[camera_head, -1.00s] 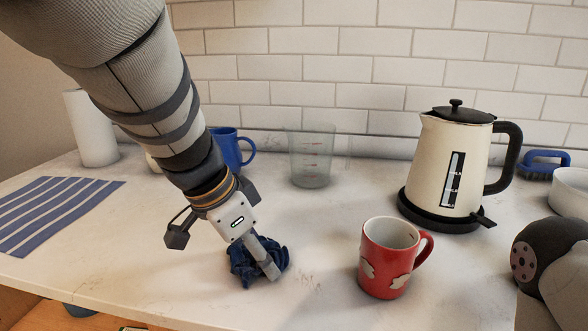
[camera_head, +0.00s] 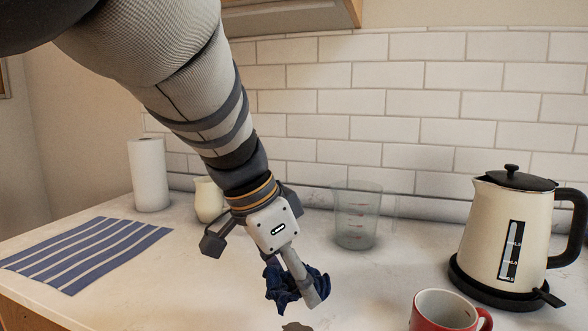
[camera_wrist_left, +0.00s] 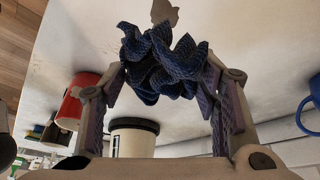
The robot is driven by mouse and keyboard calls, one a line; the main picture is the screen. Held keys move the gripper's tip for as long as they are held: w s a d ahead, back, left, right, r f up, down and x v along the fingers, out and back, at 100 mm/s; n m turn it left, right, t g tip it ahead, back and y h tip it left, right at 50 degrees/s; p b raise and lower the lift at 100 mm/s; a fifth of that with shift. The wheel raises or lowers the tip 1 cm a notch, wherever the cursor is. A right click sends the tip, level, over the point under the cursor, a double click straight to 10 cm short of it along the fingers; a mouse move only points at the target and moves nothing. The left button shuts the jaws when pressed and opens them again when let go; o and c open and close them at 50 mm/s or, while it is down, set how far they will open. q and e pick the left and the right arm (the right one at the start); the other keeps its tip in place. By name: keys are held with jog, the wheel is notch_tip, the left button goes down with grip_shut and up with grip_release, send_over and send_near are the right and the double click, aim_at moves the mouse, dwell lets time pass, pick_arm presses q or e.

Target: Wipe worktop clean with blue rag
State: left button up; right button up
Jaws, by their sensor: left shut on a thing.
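The blue rag (camera_head: 290,284) is crumpled in my left gripper (camera_head: 290,283). In the left wrist view the rag (camera_wrist_left: 165,62) is bunched between the two fingers, which are shut on it. The rag is over the pale worktop (camera_head: 220,290); whether its underside touches the surface I cannot tell. A grey-brown patch (camera_head: 297,326) shows on the worktop just in front of the rag, cut by the frame's lower edge. The patch also shows beyond the rag in the left wrist view (camera_wrist_left: 165,12). My right gripper is not in view.
A red mug (camera_head: 445,312) and a cream kettle (camera_head: 505,235) on its black base stand to the right. A clear measuring jug (camera_head: 357,220) stands behind the rag. A striped cloth (camera_head: 85,250), a paper roll (camera_head: 149,175) and a cream pot (camera_head: 208,200) are left. A blue mug (camera_wrist_left: 308,112) shows in the wrist view.

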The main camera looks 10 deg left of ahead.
pick_arm(q)
jog(key=shift+d+r+t, duration=0.25)
jog(key=shift+r+t, duration=0.05)
jog(key=shift+r, duration=0.55)
notch_tip(320, 180, down, 8)
jog(key=shift+d+f, duration=0.25)
jog(key=shift+d, duration=0.65)
jog(key=shift+s+d, duration=0.15)
jog(key=shift+d, duration=0.2)
jog(key=shift+a, duration=0.1)
